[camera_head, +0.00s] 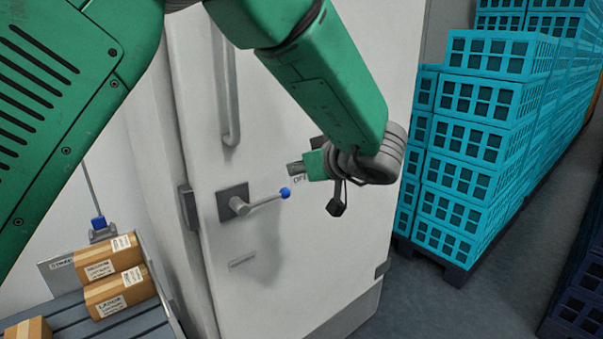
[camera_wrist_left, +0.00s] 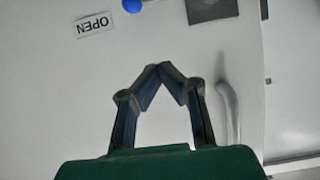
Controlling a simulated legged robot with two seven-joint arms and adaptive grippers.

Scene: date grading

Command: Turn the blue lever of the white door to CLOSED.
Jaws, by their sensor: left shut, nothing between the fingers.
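The white door (camera_head: 300,240) carries a grey lever on a square plate (camera_head: 233,200). The lever points right and slightly up, and its blue knob (camera_head: 285,192) ends beside the OPEN label, partly hidden in the head view. In the left wrist view the blue knob (camera_wrist_left: 132,5) is at the top edge, near the upside-down OPEN label (camera_wrist_left: 95,25). My left gripper (camera_head: 337,209) is right of the knob and apart from it. Its fingertips (camera_wrist_left: 159,68) meet with nothing between them. My right gripper is not in view.
A long vertical handle (camera_head: 229,95) is above the lever. A small pale strip (camera_head: 243,259) is below it, too small to read. Stacked turquoise crates (camera_head: 470,140) stand at right. Boxes (camera_head: 118,292) lie on a conveyor (camera_head: 142,325) at lower left.

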